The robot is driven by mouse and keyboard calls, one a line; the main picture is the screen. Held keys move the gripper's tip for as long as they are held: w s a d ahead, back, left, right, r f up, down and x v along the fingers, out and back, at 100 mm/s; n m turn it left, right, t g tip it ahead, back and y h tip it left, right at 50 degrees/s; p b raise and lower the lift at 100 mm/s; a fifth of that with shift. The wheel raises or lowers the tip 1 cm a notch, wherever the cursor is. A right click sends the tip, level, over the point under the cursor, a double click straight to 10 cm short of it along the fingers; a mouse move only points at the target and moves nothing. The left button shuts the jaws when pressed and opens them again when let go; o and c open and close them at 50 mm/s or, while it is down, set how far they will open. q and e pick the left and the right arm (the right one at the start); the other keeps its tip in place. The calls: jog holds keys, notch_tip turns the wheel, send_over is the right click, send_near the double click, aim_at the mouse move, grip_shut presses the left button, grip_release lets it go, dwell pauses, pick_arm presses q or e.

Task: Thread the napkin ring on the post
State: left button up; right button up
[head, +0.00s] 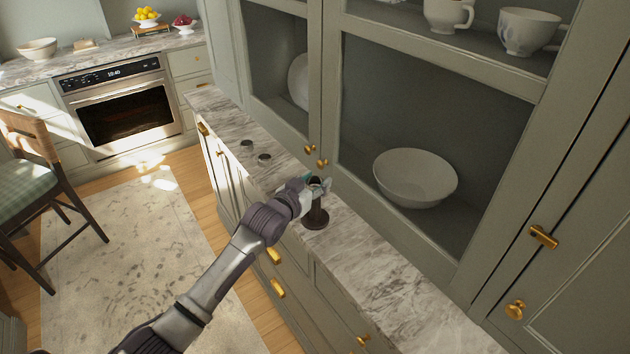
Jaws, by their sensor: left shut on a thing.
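The dark post (317,207) stands upright on its round base on the marble counter in the head view. My left gripper (314,186) is at the top of the post, shut on a napkin ring (317,181), which shows only as a small grey-and-dark shape between the fingers. The ring is at the height of the post's top; I cannot tell whether it is around the post or just above it. Two more napkin rings, one farther (247,145) and one nearer (264,159), lie on the counter to the left. My right gripper is not in view.
The marble counter (385,270) is clear in front of the post. A glass-door cabinet (330,120) with brass knobs rises right behind it, with a white bowl (415,178) inside. A chair (40,185) and an oven (122,105) are far off left.

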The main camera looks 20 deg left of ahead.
pick_arm(q)
jog(key=shift+f+b, duration=0.55)
jog(key=shift+f, duration=0.5)
jog(key=o, duration=1.1)
notch_tip(320, 180, up, 8)
jog(key=p, duration=0.7)
jog(key=shift+r+p, duration=0.1)
jog(key=shift+p, duration=0.2)
